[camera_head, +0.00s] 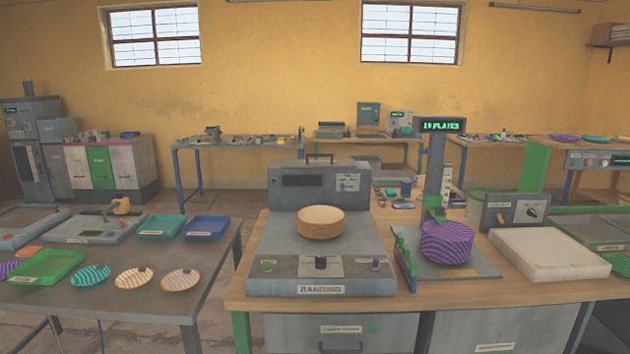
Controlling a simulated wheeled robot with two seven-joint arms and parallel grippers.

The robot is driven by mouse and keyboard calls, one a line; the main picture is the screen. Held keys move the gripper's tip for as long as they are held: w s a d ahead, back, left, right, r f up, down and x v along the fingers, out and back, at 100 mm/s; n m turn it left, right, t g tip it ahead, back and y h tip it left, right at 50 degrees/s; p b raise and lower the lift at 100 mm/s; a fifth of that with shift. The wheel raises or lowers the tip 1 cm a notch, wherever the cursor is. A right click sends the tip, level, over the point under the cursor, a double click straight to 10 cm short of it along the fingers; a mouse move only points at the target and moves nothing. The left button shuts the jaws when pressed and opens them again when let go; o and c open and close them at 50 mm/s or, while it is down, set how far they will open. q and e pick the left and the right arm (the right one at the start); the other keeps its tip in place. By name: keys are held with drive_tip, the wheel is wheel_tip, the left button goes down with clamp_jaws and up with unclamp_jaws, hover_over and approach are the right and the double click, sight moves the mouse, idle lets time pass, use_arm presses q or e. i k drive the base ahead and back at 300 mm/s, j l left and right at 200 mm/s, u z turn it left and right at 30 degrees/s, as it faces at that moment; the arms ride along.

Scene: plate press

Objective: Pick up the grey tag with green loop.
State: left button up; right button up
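I cannot make out a grey tag with a green loop for certain in the head view. Small items, some of them green and grey, lie behind the middle bench near a small blue-green item (403,204), but they are too small to tell apart. Neither my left gripper nor my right gripper shows in the view.
A grey press (318,276) with a round wooden block (320,222) stands on the wooden bench (420,300). Right of it are a purple plate stack (446,243) and a white slab (546,254). A grey table (190,290) at left holds trays and patterned plates, with a floor gap between.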

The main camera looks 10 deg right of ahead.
sight(400, 239)
drive_tip(key=u, duration=0.25)
drive_tip(key=l+u, duration=0.4)
drive_tip(key=l, duration=0.25)
drive_tip(key=l+u, duration=0.4)
drive_tip(key=l, duration=0.25)
